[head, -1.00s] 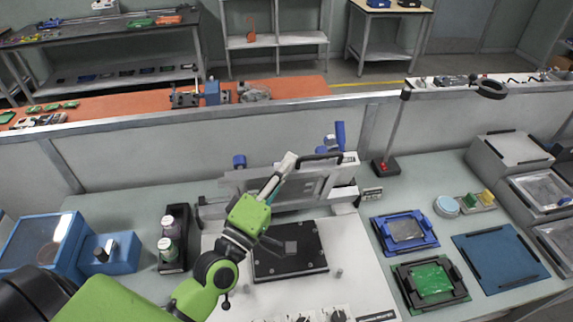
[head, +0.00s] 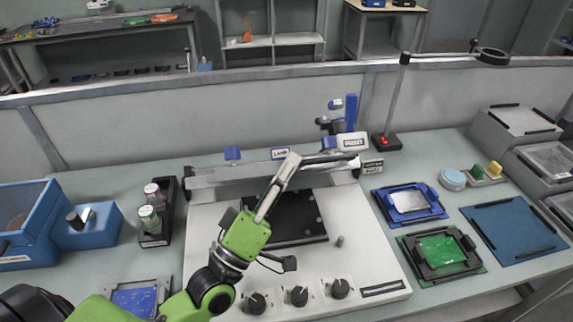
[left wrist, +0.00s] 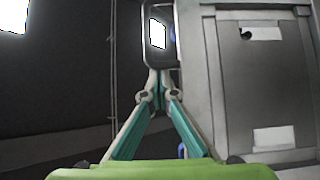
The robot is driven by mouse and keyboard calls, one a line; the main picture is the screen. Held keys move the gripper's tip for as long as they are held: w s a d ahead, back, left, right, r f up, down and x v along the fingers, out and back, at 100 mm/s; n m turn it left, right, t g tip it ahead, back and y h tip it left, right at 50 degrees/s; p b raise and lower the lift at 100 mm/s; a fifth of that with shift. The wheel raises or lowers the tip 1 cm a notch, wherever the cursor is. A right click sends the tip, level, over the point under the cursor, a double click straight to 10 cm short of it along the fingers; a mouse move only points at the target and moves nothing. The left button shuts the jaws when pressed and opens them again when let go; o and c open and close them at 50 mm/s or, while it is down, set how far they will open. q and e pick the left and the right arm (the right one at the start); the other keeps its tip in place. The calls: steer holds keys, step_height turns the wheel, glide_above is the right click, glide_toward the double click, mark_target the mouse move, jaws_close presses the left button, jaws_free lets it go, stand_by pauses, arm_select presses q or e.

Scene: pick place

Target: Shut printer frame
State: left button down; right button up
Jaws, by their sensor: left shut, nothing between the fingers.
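The white printer (head: 365,262) stands on the bench with a black plate (head: 300,222) on its bed and several dark knobs in front. Its grey metal printer frame (head: 225,175) shows as a narrow, nearly edge-on band along the back, raised above the bed. My left gripper (head: 291,160) is shut and empty, its fingers pointing up and back in front of the frame. In the left wrist view, the shut fingertips (left wrist: 158,82) are just below a dark handle loop beside a grey panel (left wrist: 265,90). I cannot tell whether they touch it. My right gripper is not in view.
A black holder with bottles (head: 154,212) and a blue box (head: 88,228) stand left. A blue tray (head: 408,203), a green board in a black fixture (head: 440,250) and a blue mat (head: 510,233) lie right.

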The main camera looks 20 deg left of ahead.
arm_select(q)
steer(key=s+d+f+b, duration=0.2)
steer(key=s+f+b, duration=0.1)
steer(key=f, duration=0.4)
steer(key=shift+s+d+b, duration=0.4)
steer(key=shift+s, duration=0.15)
